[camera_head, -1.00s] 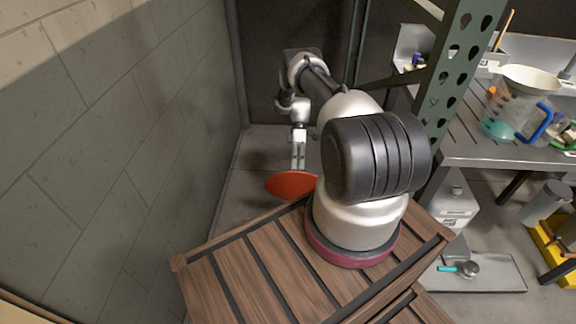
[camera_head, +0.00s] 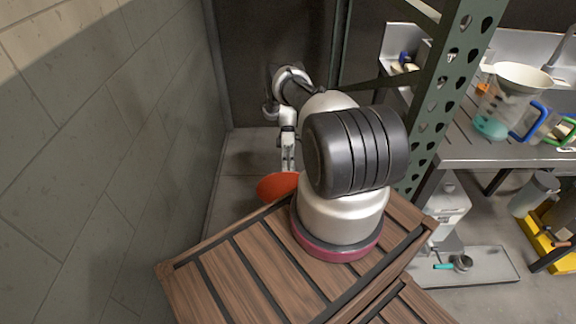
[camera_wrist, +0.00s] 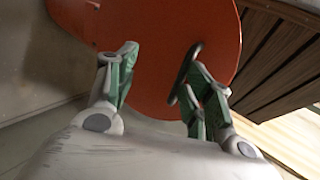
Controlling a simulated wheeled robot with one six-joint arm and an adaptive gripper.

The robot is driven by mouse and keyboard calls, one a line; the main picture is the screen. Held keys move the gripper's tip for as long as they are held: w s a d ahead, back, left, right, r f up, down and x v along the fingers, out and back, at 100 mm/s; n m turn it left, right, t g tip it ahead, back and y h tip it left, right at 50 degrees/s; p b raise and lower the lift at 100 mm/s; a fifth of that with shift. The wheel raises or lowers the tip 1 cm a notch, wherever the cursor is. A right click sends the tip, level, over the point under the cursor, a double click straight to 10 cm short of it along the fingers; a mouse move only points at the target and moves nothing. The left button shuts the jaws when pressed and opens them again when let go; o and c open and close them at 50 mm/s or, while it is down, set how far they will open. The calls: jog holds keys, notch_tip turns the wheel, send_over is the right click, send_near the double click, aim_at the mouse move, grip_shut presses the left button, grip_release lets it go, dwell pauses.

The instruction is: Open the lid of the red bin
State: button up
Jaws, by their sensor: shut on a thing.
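The red lid of the bin (camera_head: 274,187) shows as an orange-red disc low at the left, beyond my arm's base, which partly hides it. In the wrist view the round lid (camera_wrist: 165,100) fills the upper middle, with a dark thin handle (camera_wrist: 186,70) on its face. My gripper (camera_wrist: 162,62) has its two green-lined fingers over the lid, and the right finger is at the dark handle. The gripper is small and blurred in the head view (camera_head: 288,166). The bin's body is hidden.
A grey block wall (camera_head: 110,150) stands close on the left. A green perforated post (camera_head: 449,90) and a metal bench (camera_head: 480,150) with jugs stand on the right. A white bottle (camera_head: 448,215) and a tray (camera_head: 490,268) are on the floor. My wooden slatted base is close in front.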

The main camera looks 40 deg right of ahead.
jog(key=shift+f, duration=0.2)
jog(key=v, duration=0.6)
jog(key=shift+w, duration=0.15)
jog(key=shift+w+d+r, duration=0.35)
jog(key=shift+r, duration=0.2)
